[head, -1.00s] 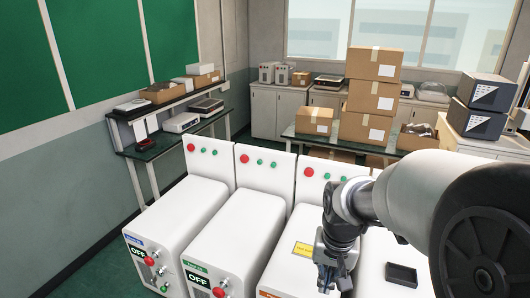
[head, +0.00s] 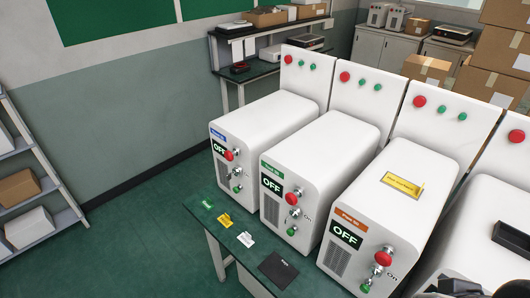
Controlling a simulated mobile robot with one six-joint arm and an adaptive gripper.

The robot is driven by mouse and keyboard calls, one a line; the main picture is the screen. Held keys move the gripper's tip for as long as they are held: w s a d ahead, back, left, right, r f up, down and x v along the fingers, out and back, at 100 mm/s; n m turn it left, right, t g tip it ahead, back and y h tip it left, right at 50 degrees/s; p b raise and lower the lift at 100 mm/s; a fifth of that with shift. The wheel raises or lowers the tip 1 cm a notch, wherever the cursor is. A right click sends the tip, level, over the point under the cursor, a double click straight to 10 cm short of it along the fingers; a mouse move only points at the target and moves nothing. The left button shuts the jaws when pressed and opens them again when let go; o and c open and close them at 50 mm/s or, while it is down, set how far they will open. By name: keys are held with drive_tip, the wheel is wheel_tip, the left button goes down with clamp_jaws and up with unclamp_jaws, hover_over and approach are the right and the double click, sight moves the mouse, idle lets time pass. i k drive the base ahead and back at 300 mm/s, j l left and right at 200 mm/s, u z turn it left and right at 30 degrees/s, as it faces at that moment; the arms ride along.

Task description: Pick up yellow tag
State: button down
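A small yellow tag (head: 225,220) lies on the dark green tabletop (head: 232,242) in front of the machines, between a green tag (head: 207,204) and a white tag (head: 246,239). A flat yellow plate with small print (head: 402,184) lies on top of the machine with the orange label. Part of my gripper (head: 455,288) shows at the bottom right edge, far to the right of the yellow tag. Its fingers are cut off, so I cannot tell whether it is open or holds anything.
White machines (head: 318,138) with OFF displays, red and green buttons and key switches stand in a row behind the tabletop. A black pad (head: 279,269) lies near the tabletop's right end. A black tray (head: 513,238) sits on the right machine. Shelves (head: 40,200) stand left; the floor (head: 135,235) between is clear.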

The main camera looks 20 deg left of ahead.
sight(225, 220)
drive_tip(key=u, duration=1.35)
drive_tip(key=i+j, duration=0.25)
drive_tip(key=i, duration=0.25)
drive_tip(key=i+j+u, duration=0.15)
drive_tip(key=i, duration=0.35)
